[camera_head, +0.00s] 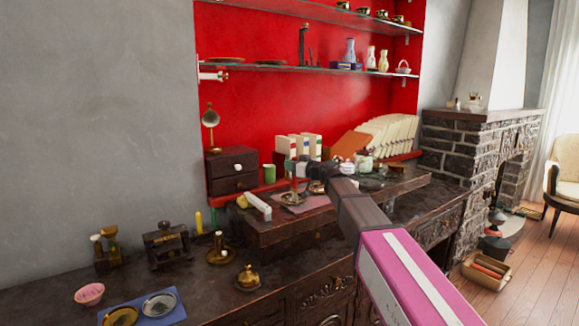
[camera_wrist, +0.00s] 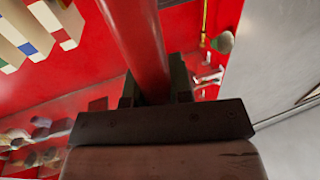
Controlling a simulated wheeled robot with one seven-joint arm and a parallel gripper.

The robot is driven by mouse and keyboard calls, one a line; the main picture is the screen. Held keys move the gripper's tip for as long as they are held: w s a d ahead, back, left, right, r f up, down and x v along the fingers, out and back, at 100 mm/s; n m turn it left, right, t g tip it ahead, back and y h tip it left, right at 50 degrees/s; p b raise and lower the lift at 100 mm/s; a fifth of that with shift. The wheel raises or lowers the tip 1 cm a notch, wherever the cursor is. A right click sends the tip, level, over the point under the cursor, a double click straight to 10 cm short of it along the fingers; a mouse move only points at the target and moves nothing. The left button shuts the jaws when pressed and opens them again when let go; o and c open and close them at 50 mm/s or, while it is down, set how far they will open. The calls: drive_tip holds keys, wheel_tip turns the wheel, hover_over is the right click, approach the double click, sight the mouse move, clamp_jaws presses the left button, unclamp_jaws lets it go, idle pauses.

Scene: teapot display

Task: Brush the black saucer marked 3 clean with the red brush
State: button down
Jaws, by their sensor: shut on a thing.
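My gripper (camera_wrist: 157,92) is shut on the red brush (camera_wrist: 140,40), whose red handle runs between the two fingers in the wrist view. The brush's bristles are out of that view. In the head view my gripper (camera_head: 306,170) is over the raised dark wooden stand, and the brush's red handle (camera_head: 294,185) shows as a thin upright strip above a dark saucer (camera_head: 293,199) on a pink mat. I cannot tell whether the bristles touch it. I cannot read a number on any saucer.
Two more dishes (camera_head: 158,305) lie on a blue mat at the front left, beside a pink bowl (camera_head: 89,294). A small drawer box (camera_head: 231,170), white books (camera_head: 298,147) and a row of pale upright things (camera_head: 386,135) stand behind. Glass shelves (camera_head: 300,67) hang above.

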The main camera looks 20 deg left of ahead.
drive_tip(key=shift+w+d, duration=0.15)
drive_tip(key=shift+w, duration=0.1)
idle(2.6)
